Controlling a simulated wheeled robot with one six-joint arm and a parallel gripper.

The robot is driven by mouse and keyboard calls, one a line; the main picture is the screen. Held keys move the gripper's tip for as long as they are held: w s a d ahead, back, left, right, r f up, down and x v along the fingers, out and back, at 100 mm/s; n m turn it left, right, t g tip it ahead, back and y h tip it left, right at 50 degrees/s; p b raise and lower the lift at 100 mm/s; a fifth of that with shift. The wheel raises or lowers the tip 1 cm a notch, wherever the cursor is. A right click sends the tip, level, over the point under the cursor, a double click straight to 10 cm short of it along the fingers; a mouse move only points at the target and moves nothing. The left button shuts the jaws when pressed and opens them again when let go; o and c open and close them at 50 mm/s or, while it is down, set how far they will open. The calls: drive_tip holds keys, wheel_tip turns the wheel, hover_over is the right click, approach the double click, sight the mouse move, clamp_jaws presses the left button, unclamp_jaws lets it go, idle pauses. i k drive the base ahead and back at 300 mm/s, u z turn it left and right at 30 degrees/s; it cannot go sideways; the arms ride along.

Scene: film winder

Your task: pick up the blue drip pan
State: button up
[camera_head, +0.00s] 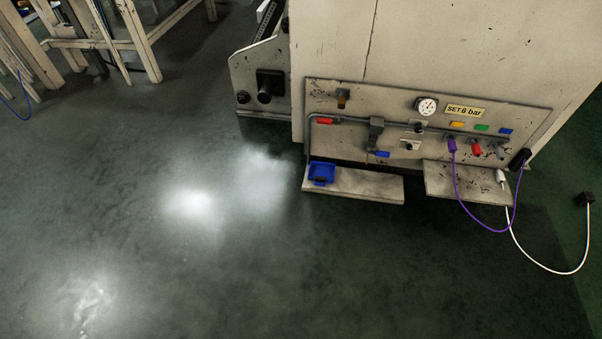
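The blue drip pan (321,174) is a small, square, shallow tray with a raised rim. It sits at the left end of a low, pale, worn shelf (368,187) at the foot of the machine. Nothing stands in front of it or touches it from above. What it holds inside is too small to tell. My gripper is not in view.
The machine's panel (340,107) rises behind the shelf, with a gauge (426,105), valves and coloured tags. A second shelf (466,184) to the right has a purple cable (457,196) and a white cable (541,264) hanging by it. The floor (200,260) in front is clear.

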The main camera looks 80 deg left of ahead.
sight(321, 172)
drive_tip(key=u, duration=1.9)
drive_tip(key=k, duration=0.45)
drive_tip(key=u, duration=0.6)
drive_tip(key=i, duration=0.85)
drive_tip(key=u, duration=0.75)
drive_tip(key=i, duration=0.85)
drive_tip(key=z, duration=0.5)
drive_tip(key=i, duration=0.75)
drive_tip(key=z, duration=1.15)
drive_tip(key=i, duration=0.45)
drive_tip(key=z, duration=0.4)
